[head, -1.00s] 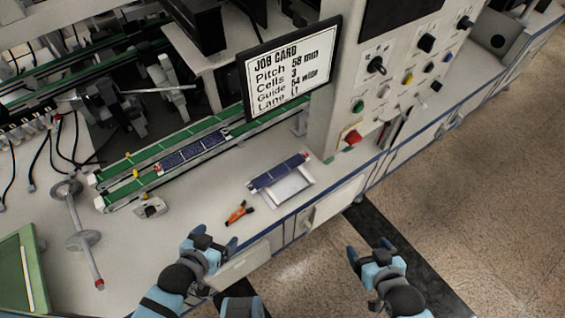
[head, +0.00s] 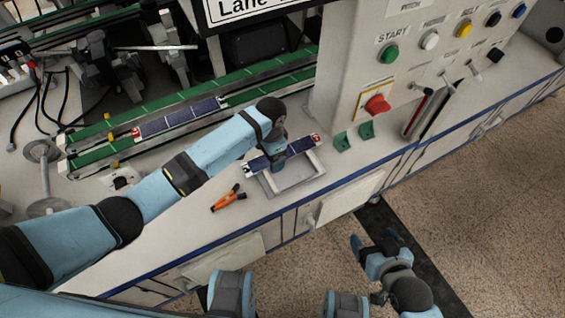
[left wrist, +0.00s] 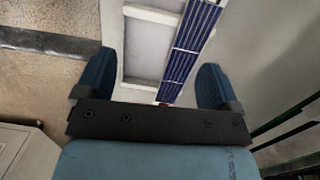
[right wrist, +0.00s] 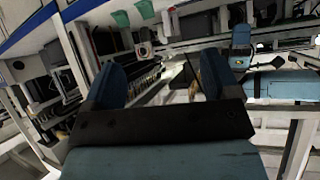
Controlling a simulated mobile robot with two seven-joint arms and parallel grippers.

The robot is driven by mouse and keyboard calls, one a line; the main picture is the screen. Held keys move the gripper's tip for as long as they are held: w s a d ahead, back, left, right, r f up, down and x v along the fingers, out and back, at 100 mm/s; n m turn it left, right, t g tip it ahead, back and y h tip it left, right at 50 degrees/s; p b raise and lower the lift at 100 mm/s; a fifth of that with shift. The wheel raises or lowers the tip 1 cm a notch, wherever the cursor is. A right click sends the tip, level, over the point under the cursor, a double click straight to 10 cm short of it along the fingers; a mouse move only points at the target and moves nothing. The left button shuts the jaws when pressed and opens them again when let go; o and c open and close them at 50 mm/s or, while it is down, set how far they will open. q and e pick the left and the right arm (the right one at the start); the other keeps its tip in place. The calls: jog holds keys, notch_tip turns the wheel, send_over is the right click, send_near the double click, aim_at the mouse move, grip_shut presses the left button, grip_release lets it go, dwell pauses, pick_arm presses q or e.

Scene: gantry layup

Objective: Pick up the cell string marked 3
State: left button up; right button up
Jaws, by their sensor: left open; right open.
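A dark blue cell string (head: 299,145) lies along the back edge of a white tray on the bench. It also shows in the left wrist view (left wrist: 188,45), running between the fingers, nearer the right one. My left gripper (head: 277,160) is over this string, open, and hides its middle. I cannot tell whether the fingers touch it. A second blue cell string (head: 180,117) lies on the green conveyor behind. No number 3 can be read on either string. My right gripper (head: 376,243) is open and empty in front of the bench, over the floor.
The white tray (head: 292,180) stands near the bench's front edge. An orange-handled tool (head: 228,197) lies left of it. Green conveyor rails (head: 100,157) run behind. The control panel with a red button (head: 377,104) rises at the right. Two small green blocks (head: 366,130) stand beside the tray.

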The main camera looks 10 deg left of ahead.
pick_arm(q)
jog(key=w+a+r+g+y+b, duration=0.1)
jog(key=w+a+r+y+b, duration=0.15)
jog(key=w+a, duration=0.2)
jog(key=b, duration=0.1)
send_over(248, 167)
jog(key=w+d, duration=0.1)
jog(key=w, duration=0.1)
jog(key=shift+m+g+y, duration=0.25)
jog(key=shift+m+g, duration=0.05)
notch_tip(248, 167, down, 6)
jog(key=shift+s+f, duration=0.15)
jog(key=shift+f, duration=0.1)
jog(key=shift+s+f+b, duration=0.2)
jog(key=shift+f+b, duration=0.15)
jog(key=shift+f, duration=0.35)
jog(key=x, duration=0.1)
jog(key=b+x, duration=0.1)
jog(key=x, duration=0.1)
jog(key=shift+d+f, duration=0.3)
jog(key=shift+f, duration=0.15)
jog(key=shift+s+a+f, duration=0.1)
jog(key=shift+f, duration=0.15)
pick_arm(e)
jog(key=f, duration=0.3)
jog(key=shift+w+a+t, duration=0.3)
jog(key=shift+w, duration=0.05)
pick_arm(q)
jog(key=shift+c, duration=0.7)
jog(key=c, duration=0.9)
